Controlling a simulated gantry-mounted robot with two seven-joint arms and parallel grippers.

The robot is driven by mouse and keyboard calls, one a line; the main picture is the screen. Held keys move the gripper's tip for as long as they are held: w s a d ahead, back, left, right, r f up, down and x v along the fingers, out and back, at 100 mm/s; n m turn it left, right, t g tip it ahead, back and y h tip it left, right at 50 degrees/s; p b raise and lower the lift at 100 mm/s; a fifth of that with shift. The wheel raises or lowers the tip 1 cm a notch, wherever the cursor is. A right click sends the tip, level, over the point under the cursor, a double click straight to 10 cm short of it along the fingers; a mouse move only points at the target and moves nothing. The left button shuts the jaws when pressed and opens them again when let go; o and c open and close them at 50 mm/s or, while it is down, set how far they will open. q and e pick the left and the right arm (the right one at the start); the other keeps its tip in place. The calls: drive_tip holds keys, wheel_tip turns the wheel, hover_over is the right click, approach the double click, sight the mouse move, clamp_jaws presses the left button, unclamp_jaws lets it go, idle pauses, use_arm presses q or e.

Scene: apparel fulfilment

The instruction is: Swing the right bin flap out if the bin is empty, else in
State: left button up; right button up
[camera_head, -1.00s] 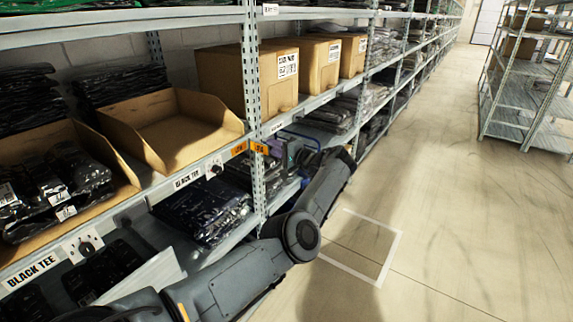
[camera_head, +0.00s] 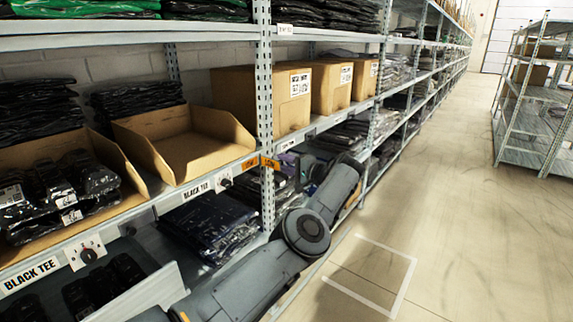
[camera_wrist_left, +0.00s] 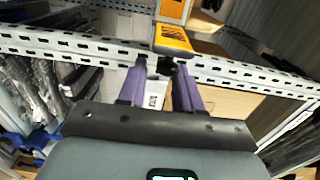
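The right open cardboard bin (camera_head: 218,165) on the middle shelf looks empty. Its BLACK TEE label (camera_head: 197,190) and a dark knob are on the shelf edge below. An orange flap (camera_head: 268,163) is at the shelf edge by the upright post. In the left wrist view, an orange-yellow flap (camera_wrist_left: 174,40) with dark markings is just beyond my fingertips. My left gripper (camera_head: 294,164) is beside the post. In the left wrist view its two purple fingers (camera_wrist_left: 160,72) are apart, with a small black piece between their tips; contact cannot be told. My right gripper is not in view.
The left bin (camera_head: 122,168) holds black bagged garments. Bagged dark garments (camera_head: 208,222) lie on the lower shelf. The aisle floor (camera_head: 450,200) is clear, with another rack (camera_head: 545,100) across it.

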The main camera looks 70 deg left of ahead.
use_arm(q)
drive_tip(key=shift+o, duration=1)
drive_tip(key=shift+a+r, duration=0.1)
drive_tip(key=shift+r, duration=0.05)
drive_tip(key=p+v, duration=0.2)
drive_tip(key=v, duration=0.8)
drive_tip(key=shift+w+d, duration=0.2)
drive_tip(key=shift+d, duration=0.1)
